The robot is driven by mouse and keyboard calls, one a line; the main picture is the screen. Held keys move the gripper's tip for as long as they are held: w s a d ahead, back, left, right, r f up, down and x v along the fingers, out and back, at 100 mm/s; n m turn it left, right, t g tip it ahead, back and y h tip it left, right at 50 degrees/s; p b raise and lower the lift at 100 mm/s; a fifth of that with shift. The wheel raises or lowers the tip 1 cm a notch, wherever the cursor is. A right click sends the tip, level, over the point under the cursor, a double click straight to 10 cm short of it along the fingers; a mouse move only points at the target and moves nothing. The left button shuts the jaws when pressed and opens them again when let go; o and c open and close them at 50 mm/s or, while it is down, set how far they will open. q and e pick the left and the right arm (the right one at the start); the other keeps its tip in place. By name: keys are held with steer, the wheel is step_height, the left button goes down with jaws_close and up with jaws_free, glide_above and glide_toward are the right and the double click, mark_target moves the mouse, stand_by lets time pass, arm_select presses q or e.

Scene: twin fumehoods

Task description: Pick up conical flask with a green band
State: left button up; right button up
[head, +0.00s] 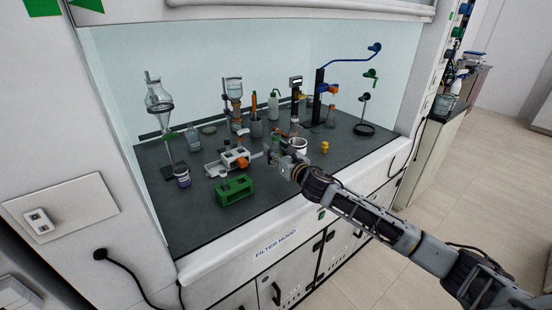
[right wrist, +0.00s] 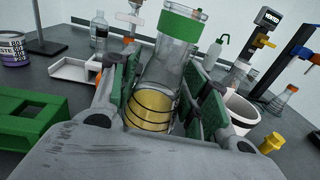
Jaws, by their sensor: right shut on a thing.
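The conical flask with a green band (right wrist: 155,75) fills the middle of the right wrist view. It is clear glass with yellow liquid at the bottom, dark ring lines low on its wall and the green band round its neck. My right gripper (right wrist: 160,82) is shut on it, with one green-padded finger on each side. In the head view my right gripper (head: 279,154) is over the front middle of the hood worktop; the flask is hard to make out there. Whether its base touches the worktop cannot be told. My left gripper is not in view.
A white cup (right wrist: 242,108) stands close right of the gripper, with a small yellow item (head: 324,147) beyond. A green rack (head: 234,190) and a white balance-like device (head: 222,166) are at left. Stands and glassware fill the back. The front right worktop is clear.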

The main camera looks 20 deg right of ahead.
mark_target(278, 146)
step_height(278, 146, up, 3)
steer(key=shift+f, duration=0.15)
steer(key=shift+r, duration=0.25)
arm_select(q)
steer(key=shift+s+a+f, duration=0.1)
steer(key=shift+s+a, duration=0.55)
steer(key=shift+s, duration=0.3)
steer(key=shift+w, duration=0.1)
arm_select(e)
steer(key=shift+s+f+m+h, duration=0.1)
steer(key=shift+m+h, duration=0.2)
steer(key=shift+h, duration=0.1)
